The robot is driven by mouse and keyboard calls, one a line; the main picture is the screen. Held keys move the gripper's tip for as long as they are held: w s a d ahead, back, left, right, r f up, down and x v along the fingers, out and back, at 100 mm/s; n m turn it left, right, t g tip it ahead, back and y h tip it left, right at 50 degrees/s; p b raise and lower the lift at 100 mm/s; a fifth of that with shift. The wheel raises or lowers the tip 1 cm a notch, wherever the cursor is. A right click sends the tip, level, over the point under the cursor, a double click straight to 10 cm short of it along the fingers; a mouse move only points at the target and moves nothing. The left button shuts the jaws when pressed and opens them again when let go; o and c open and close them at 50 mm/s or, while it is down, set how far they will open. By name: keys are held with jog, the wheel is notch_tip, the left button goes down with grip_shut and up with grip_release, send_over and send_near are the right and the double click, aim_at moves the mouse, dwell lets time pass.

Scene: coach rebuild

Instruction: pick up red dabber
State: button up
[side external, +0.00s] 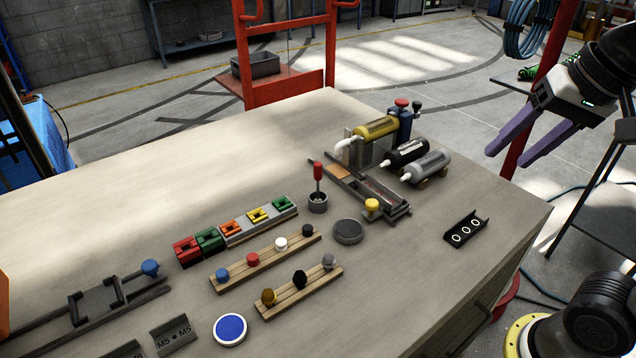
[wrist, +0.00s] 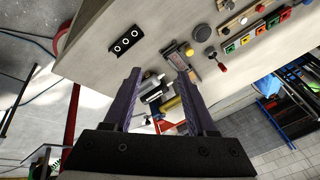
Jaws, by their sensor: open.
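The red dabber (side external: 318,171) stands upright in a small grey cup (side external: 318,203) near the middle of the workbench in the side view. In the wrist view the red dabber (wrist: 221,66) shows right of my fingers, beside the cup (wrist: 210,52). My gripper (side external: 508,158) is at the upper right of the side view, raised and well apart from the dabber. Its two purple fingers are spread and empty. In the wrist view my gripper (wrist: 159,70) is open, with cylinders and the bench edge seen between and beyond the fingers.
A slide fixture (side external: 380,190) and yellow, black and grey cylinders (side external: 430,164) lie right of the dabber. A dark round puck (side external: 348,231) is close by. Coloured blocks (side external: 232,229) and wooden racks of knobs (side external: 265,259) stand left. The bench's far left is bare.

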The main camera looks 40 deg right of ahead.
jog(key=w+a+r+m, duration=0.1)
jog(key=w+r+m, duration=0.2)
jog(key=w+r, duration=0.25)
jog(key=m+g, duration=0.4)
jog(key=m, duration=0.1)
send_over(318, 178)
jog(key=d, duration=0.2)
notch_tip(318, 178, down, 8)
jog(key=shift+g, duration=0.5)
jog(key=f, duration=0.3)
jog(key=a+f, duration=0.1)
jog(key=f, duration=0.6)
jog(key=shift+w+a+f, duration=0.3)
jog(key=shift+w, duration=0.05)
jog(key=shift+f, duration=3.1)
grip_shut()
